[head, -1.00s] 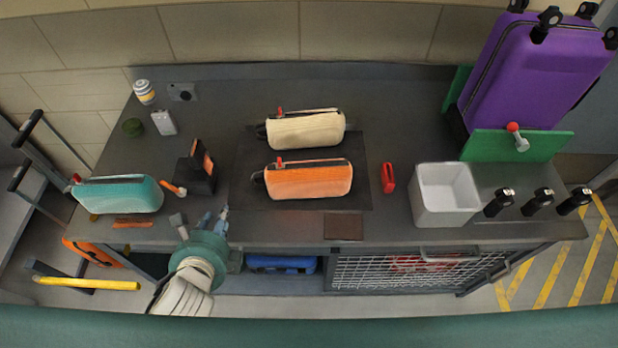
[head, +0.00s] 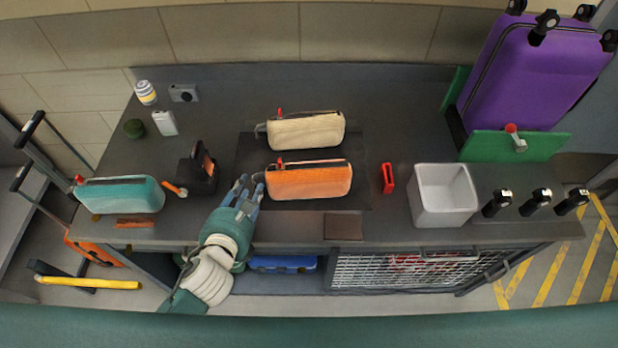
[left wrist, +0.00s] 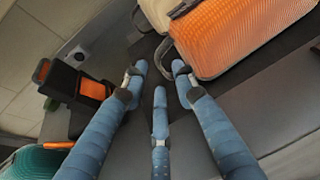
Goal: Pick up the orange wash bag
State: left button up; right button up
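The orange wash bag (head: 309,181) lies on a dark mat in the middle of the counter, with a dark zip along its back edge and a red tab at its back left. My left gripper (head: 248,187) is just left of the bag's left end, with its fingers pointing away from me. In the left wrist view the blue fingers (left wrist: 160,75) are spread and hold nothing. The orange bag (left wrist: 240,35) is beyond the right fingertip there; whether they touch, I cannot tell. My right gripper is not in view.
A cream bag (head: 305,130) lies right behind the orange one. A teal bag (head: 120,194) is at the left. A black holder (head: 198,175) stands left of my gripper. A red item (head: 388,178) and a white bin (head: 443,194) are at the right.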

aim_at(252, 182)
pick_arm(q)
jog(key=x, duration=0.4)
jog(key=shift+f, duration=0.15)
jog(key=shift+s, duration=0.15)
grip_shut()
notch_tip(252, 182, up, 10)
jog(key=shift+r+p, duration=0.15)
jog(key=shift+p, duration=0.5)
jog(key=shift+p, duration=0.45)
